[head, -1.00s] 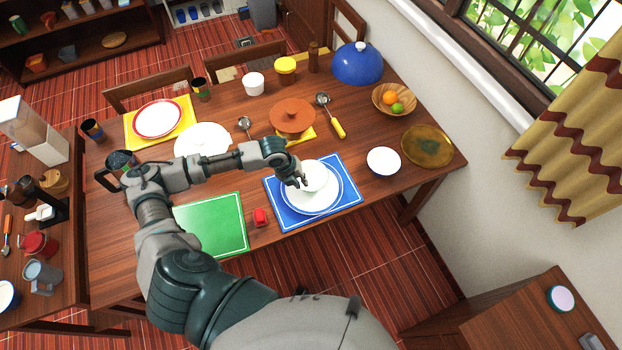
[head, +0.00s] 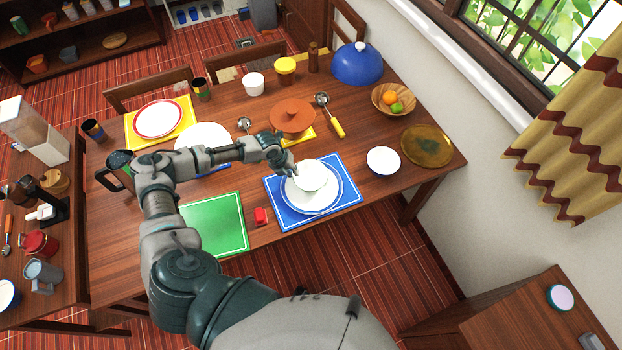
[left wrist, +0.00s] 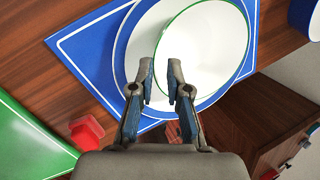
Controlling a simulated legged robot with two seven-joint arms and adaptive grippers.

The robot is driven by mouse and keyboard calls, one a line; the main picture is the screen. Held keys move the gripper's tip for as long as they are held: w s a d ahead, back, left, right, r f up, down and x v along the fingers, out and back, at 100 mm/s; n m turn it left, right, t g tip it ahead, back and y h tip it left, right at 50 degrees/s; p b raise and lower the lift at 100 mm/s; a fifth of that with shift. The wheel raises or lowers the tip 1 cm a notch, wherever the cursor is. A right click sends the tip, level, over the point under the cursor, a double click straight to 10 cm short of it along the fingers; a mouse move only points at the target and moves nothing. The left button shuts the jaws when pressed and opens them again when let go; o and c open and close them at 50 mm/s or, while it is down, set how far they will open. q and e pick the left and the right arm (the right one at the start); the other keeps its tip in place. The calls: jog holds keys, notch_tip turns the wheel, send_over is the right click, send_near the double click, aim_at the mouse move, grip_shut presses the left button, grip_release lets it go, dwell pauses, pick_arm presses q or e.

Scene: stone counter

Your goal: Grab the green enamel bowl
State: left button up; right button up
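The green enamel bowl (head: 312,177), white inside with a thin green rim, stands on a white plate with a blue rim (head: 325,207). The plate lies on a blue placemat (head: 350,208). In the left wrist view the bowl (left wrist: 212,45) fills the upper middle. My left gripper (head: 291,172) is at the bowl's left side in the head view. In the left wrist view its fingertips (left wrist: 164,65) are apart, with the bowl's near-left rim behind and between them. I cannot tell whether they touch it. My right gripper is not in view.
A red block (head: 261,216) and a green placemat (head: 217,222) lie left of the blue placemat. Another white bowl (head: 383,160) stands to the right.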

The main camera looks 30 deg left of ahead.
aim_at(310, 178)
pick_arm(q)
jog(key=x, duration=0.5)
jog(key=shift+a+f, duration=0.2)
jog(key=shift+a, duration=0.05)
jog(key=shift+d, duration=0.2)
grip_shut()
jog(key=shift+r, duration=0.2)
